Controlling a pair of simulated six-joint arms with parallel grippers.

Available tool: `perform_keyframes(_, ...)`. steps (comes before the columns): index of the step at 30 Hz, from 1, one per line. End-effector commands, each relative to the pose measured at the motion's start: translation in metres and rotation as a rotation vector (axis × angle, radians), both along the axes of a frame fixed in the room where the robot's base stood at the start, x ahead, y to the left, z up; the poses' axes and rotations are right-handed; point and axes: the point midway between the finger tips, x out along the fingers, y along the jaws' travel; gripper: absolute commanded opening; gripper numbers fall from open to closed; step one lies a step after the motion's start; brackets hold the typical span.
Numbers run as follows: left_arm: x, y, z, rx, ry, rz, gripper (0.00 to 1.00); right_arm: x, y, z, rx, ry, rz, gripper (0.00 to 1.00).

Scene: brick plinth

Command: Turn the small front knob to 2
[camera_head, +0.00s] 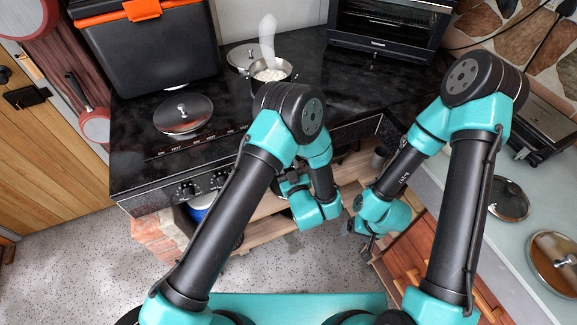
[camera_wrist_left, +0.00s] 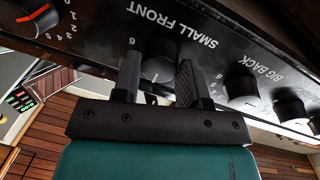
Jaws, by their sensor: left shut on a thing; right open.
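The small front knob (camera_wrist_left: 157,60) is a black knob with a white pointer line on the stove's black front panel, beside the label "SMALL FRONT". A "6" shows by its dial, and its other numbers are hidden. In the left wrist view my left gripper (camera_wrist_left: 160,78) has a finger on each side of this knob and is shut on it. In the head view my left arm hides the knob and most of that gripper. My right gripper (camera_head: 357,242) is open and empty, low near the wooden drawers, apart from the stove.
The big back knob (camera_wrist_left: 241,88) sits close beside the left gripper's finger. Another knob (camera_wrist_left: 28,18) has a red pointer.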

Motion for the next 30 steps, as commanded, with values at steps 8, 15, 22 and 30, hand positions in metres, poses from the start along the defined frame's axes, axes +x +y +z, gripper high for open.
perform_keyframes(8,0.0002,-0.0008,-0.0007,-0.228,-0.1,-0.001,0.16,0.0,0.0,0.0,0.0,0.0,0.0,0.8)
perform_keyframes(15,0.0001,-0.0009,-0.0011,-0.37,-0.162,0.0,0.16,0.0,0.0,0.0,0.0,0.0,0.0,0.8)
perform_keyframes(22,0.0,-0.0011,-0.0012,-0.436,-0.19,0.0,0.16,0.0,0.0,0.0,0.0,0.0,0.0,0.8)
perform_keyframes(30,0.0001,-0.0011,-0.0012,-0.447,-0.196,-0.001,0.16,0.0,0.0,0.0,0.0,0.0,0.0,0.8)
